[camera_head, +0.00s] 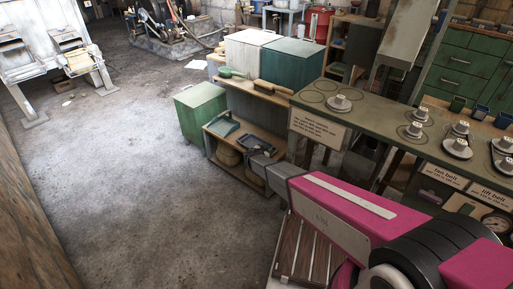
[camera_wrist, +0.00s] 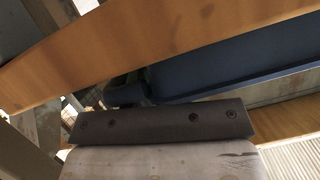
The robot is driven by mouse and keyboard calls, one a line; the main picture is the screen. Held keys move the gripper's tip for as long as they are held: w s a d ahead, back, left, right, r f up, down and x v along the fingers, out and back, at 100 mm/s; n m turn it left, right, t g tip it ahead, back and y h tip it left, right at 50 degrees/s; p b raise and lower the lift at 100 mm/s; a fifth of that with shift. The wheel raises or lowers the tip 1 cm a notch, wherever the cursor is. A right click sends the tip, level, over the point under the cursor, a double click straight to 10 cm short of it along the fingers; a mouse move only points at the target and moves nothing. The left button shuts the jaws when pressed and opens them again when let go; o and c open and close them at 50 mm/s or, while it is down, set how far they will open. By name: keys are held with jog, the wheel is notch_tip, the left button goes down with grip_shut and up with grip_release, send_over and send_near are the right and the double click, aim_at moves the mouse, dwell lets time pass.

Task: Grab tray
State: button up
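My gripper (camera_head: 262,152) reaches into the front of a wooden shelf unit below the long bench. In the wrist view its dark bar with screws (camera_wrist: 160,121) fills the lower middle, and the fingertips cannot be made out. A dark, shallow tray-like thing (camera_head: 254,139) lies on the shelf just beyond my gripper, partly hidden by it. A dark blue surface with a raised rim (camera_wrist: 230,62) shows ahead in the wrist view; it may be the tray. I cannot tell whether my gripper touches it.
Wooden boards (camera_wrist: 190,38) cross the wrist view close above and beside my gripper. The green bench (camera_head: 375,115) with several metal discs stands on the right. A green cabinet (camera_head: 200,110) stands left of the shelf. The concrete floor (camera_head: 130,170) at left is clear.

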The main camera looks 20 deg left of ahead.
grip_shut()
